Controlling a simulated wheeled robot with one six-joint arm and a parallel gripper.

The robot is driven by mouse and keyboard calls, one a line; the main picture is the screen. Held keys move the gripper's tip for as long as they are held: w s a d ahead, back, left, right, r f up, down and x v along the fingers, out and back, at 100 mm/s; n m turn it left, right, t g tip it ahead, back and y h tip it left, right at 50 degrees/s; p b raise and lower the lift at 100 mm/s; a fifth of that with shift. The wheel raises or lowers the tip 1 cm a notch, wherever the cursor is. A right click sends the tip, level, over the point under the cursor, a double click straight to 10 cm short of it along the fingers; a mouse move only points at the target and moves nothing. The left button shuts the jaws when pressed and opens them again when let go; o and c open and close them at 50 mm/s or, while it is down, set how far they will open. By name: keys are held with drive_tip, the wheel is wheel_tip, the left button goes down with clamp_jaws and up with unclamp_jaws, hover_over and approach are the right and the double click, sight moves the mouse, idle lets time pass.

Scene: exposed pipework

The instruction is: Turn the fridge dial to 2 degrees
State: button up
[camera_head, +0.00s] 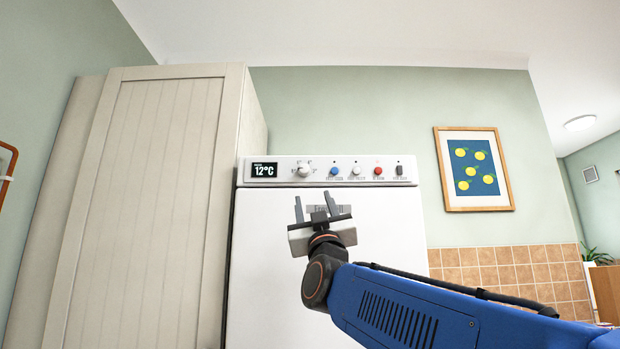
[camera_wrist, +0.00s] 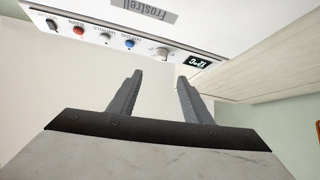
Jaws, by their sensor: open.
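The white fridge (camera_head: 275,270) has a control panel along its top edge. The round white dial (camera_head: 304,170) sits on the panel just right of a black display (camera_head: 264,170) that reads 12°C. My gripper (camera_head: 314,202) is open and empty, below the dial and apart from it. In the wrist view, which looks upside down, the dial (camera_wrist: 162,52) and the display (camera_wrist: 197,62) lie beyond the two spread fingers (camera_wrist: 157,88). The small marks around the dial are too small to read.
Right of the dial are a blue button (camera_head: 334,171), a white one (camera_head: 356,170), a red one (camera_head: 378,170) and a dark switch (camera_head: 399,170). A tall beige cabinet (camera_head: 140,200) stands close on the left. A framed lemon picture (camera_head: 474,169) hangs on the right wall.

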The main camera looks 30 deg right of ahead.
sight(305, 171)
drive_tip(key=x, duration=1.6)
drive_tip(key=shift+w+d+r, duration=0.1)
drive_tip(key=shift+w+r, duration=0.1)
drive_tip(key=shift+r, duration=0.05)
drive_tip(key=c, duration=1.1)
